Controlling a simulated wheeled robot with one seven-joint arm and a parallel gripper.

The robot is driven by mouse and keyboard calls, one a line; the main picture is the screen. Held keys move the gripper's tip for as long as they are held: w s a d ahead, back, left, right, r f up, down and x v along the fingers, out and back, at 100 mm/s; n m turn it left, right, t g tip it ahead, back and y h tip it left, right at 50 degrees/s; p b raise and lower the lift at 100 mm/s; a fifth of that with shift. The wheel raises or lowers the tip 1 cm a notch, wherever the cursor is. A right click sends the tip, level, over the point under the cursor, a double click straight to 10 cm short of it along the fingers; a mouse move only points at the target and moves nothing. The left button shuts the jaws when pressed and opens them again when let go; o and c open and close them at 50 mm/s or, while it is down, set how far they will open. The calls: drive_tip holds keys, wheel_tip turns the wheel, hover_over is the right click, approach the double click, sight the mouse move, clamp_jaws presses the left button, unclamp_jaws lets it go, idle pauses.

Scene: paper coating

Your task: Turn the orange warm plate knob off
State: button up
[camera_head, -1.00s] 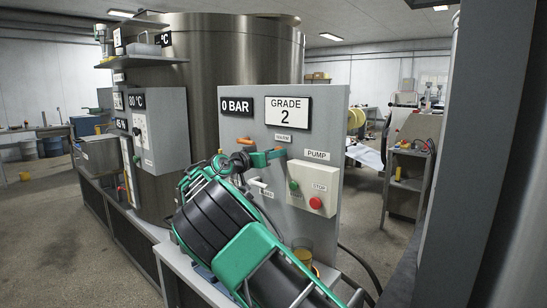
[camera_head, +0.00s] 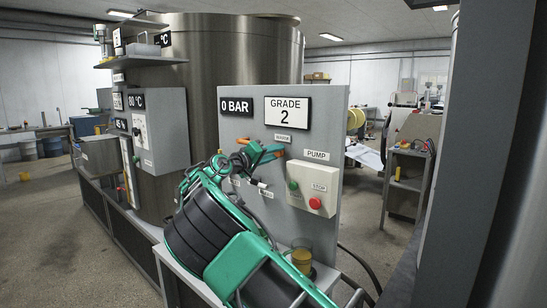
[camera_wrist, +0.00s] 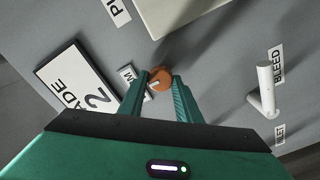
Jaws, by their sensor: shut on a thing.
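The orange warm plate knob (camera_wrist: 161,79) is a small round knob with a white mark, on the grey panel (camera_wrist: 215,75). It sits between the fingertips of my green gripper (camera_wrist: 160,82) in the wrist view. My gripper is shut on it. In the head view my gripper (camera_head: 274,152) reaches the panel just below the small WARM label (camera_head: 283,138). The knob is largely hidden there by the fingers.
A white BLEED handle (camera_wrist: 263,92) sticks out to the right in the wrist view. The pump box (camera_head: 313,188) with green and red buttons is right of my gripper in the head view. A glass of amber liquid (camera_head: 302,258) stands below.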

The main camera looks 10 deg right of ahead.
drive_tip(key=shift+w+a+f+n, duration=0.1)
drive_tip(key=shift+a+n, duration=0.2)
drive_tip(key=shift+n, duration=0.1)
drive_tip(key=o, duration=1.1)
drive_tip(key=shift+c, duration=0.2)
drive_tip(key=shift+d, duration=0.2)
drive_tip(key=shift+a, duration=0.1)
drive_tip(key=v, duration=1)
drive_tip(key=shift+s+a, duration=0.2)
drive_tip(key=shift+a, duration=0.05)
drive_tip(key=shift+f, duration=0.1)
